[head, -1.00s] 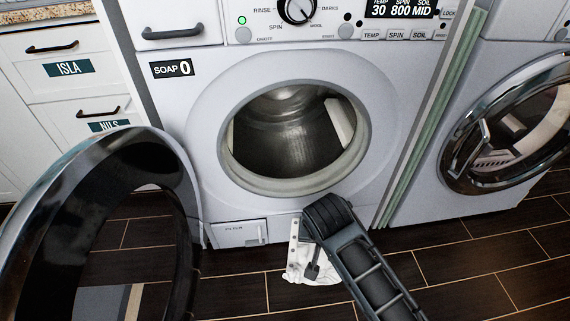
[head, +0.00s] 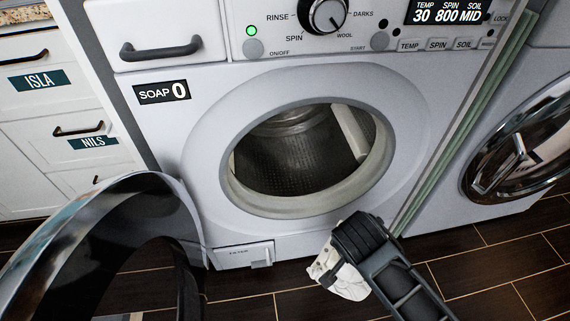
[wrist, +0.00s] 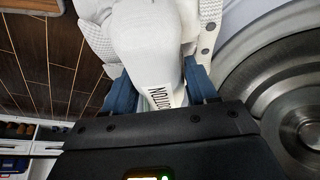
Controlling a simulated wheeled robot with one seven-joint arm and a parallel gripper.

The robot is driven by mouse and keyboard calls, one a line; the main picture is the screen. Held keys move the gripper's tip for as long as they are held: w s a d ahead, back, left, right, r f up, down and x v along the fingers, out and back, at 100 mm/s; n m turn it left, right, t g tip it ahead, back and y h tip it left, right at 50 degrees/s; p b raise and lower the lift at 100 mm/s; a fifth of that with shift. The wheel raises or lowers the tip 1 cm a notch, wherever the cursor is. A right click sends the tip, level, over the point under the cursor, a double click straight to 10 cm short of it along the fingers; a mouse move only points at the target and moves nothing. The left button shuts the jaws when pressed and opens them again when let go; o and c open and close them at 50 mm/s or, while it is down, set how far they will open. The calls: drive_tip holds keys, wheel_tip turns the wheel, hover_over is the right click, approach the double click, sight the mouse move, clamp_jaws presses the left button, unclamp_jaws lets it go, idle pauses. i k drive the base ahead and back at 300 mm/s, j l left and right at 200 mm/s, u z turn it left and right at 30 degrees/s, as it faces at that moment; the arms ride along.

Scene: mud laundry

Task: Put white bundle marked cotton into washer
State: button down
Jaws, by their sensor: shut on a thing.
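The white bundle (head: 345,276) hangs in my gripper (head: 336,270), low in front of the washer and to the right of its filter flap. In the wrist view the bundle (wrist: 150,65) lies between the blue fingers of my gripper (wrist: 160,85), with part of its dark lettering showing. My gripper is shut on it. The washer (head: 200,110) has its round door opening (head: 300,160) uncovered, and the drum inside looks empty where I can see it. The opening is above and left of the bundle. The washer's door (head: 75,235) stands swung open at the left.
A second machine with a round door (head: 520,150) stands at the right. Drawers labelled ISLA and NILS (head: 60,130) are at the left. The dark plank floor (head: 500,260) is clear at the lower right. The open door takes up the lower left.

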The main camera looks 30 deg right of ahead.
sight(292, 179)
drive_tip(key=i+l, duration=0.1)
drive_tip(key=i, duration=0.4)
drive_tip(key=i+l, duration=0.15)
drive_tip(key=i, duration=0.3)
